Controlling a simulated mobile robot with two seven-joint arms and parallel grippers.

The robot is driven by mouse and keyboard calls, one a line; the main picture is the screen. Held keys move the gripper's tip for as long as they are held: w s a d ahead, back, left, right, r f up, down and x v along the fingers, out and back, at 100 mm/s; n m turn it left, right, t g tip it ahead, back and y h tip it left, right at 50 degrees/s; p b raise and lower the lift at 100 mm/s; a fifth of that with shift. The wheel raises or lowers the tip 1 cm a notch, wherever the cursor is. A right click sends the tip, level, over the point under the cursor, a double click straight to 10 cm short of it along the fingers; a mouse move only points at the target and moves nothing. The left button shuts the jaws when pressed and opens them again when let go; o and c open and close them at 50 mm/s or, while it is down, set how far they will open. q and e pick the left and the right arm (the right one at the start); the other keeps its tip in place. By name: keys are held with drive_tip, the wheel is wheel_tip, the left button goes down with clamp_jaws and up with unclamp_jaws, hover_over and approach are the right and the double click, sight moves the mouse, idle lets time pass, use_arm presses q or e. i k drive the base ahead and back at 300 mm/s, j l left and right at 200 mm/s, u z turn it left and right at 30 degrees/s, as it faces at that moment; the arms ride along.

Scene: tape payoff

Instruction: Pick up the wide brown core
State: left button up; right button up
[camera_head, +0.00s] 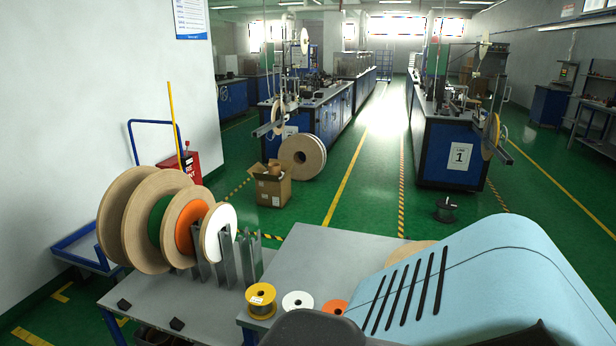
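Neither of my grippers is in view. I cannot tell for certain which thing is the wide brown core. Several large reels stand upright in a row on the grey table at the left, including a brown-sided reel (113,222) at the left end and another brown-sided reel (138,240) beside it. An open cardboard box (273,190) on the floor holds small brown round pieces, too small to make out. A tan disc (408,252) lies on the right grey table, mostly hidden behind a light-blue slotted surface (480,262).
Small spools, one yellow (261,297), one white (297,301) and one orange (334,307), stand near the right table's front edge. Metal uprights (226,265) stand by the reels. Large tan rolls (301,157) stand on the floor by blue workbenches. The green aisle (370,190) is clear.

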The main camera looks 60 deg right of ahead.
sight(275, 168)
drive_tip(key=z, duration=2.55)
drive_tip(key=i+l+z, duration=0.1)
drive_tip(key=l+z, duration=0.3)
drive_tip(key=l, duration=0.15)
drive_tip(key=i+l+z, duration=0.2)
drive_tip(key=l+z, duration=0.2)
drive_tip(key=i+l+z, duration=0.4)
drive_tip(key=l, duration=0.15)
drive_tip(key=i+l+z, duration=0.2)
drive_tip(key=l+z, duration=0.2)
drive_tip(key=i+l+z, duration=0.25)
drive_tip(key=z, duration=0.15)
drive_tip(key=i+u, duration=0.45)
drive_tip(key=i, duration=0.15)
drive_tip(key=i+l+u, duration=0.45)
drive_tip(key=i+j+u, duration=0.15)
drive_tip(key=i+u, duration=0.3)
drive_tip(key=i, duration=0.15)
drive_tip(key=i+u, duration=0.45)
drive_tip(key=i, duration=0.2)
drive_tip(key=i+l+u, duration=0.2)
drive_tip(key=i, duration=1.2)
